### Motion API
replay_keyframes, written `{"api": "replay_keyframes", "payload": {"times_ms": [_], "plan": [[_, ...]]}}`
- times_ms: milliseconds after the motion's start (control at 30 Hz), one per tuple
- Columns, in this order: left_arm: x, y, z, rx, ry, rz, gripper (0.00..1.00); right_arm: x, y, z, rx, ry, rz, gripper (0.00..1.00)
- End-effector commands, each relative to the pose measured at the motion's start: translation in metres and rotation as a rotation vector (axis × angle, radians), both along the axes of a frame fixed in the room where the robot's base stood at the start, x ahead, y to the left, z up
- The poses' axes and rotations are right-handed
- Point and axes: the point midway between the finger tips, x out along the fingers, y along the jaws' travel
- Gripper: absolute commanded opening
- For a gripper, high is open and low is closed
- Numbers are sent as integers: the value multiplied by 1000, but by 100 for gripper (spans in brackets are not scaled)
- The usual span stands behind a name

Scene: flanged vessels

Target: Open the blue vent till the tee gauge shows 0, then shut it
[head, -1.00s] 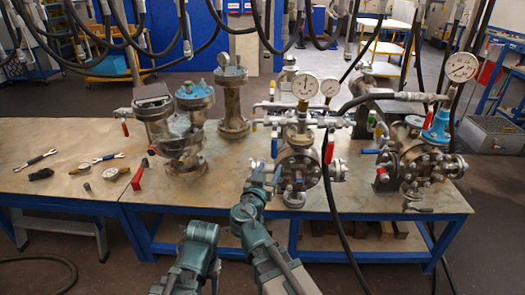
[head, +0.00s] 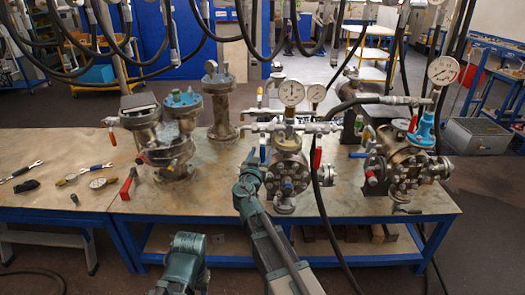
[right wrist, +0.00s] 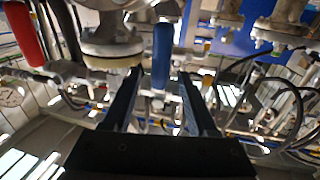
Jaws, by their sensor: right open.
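The blue vent handle (right wrist: 162,55) hangs upright in the right wrist view, between the two fingers of my right gripper (right wrist: 158,100). The fingers are open, with space on both sides of the handle. In the head view the blue handle (head: 263,150) is a small strip at the left of the middle flanged vessel (head: 287,172), just above my right gripper (head: 249,176). I cannot tell which is the tee gauge, nor read either needle. My left gripper is out of view.
A red handle (head: 317,159) sits at the vessel's right; a red handle (right wrist: 25,35) also shows in the right wrist view. A black hose (head: 322,205) hangs in front. Other vessels stand left (head: 165,140) and right (head: 400,165).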

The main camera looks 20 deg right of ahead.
Motion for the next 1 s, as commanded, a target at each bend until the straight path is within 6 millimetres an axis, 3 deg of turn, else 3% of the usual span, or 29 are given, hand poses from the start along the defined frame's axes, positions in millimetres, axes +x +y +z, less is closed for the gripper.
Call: {"api": "replay_keyframes", "payload": {"times_ms": [200, 567, 900, 1000], "plan": [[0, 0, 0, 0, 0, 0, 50, 19, -10, 0, 0, 0, -1, 59], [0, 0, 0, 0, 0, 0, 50, 21, -11, 0, 0, 0, 0, 59], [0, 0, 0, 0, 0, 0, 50, 21, -11, 0, 0, 0, -1, 1], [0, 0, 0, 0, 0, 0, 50, 21, -11, 0, 0, 0, -1, 0]]}}
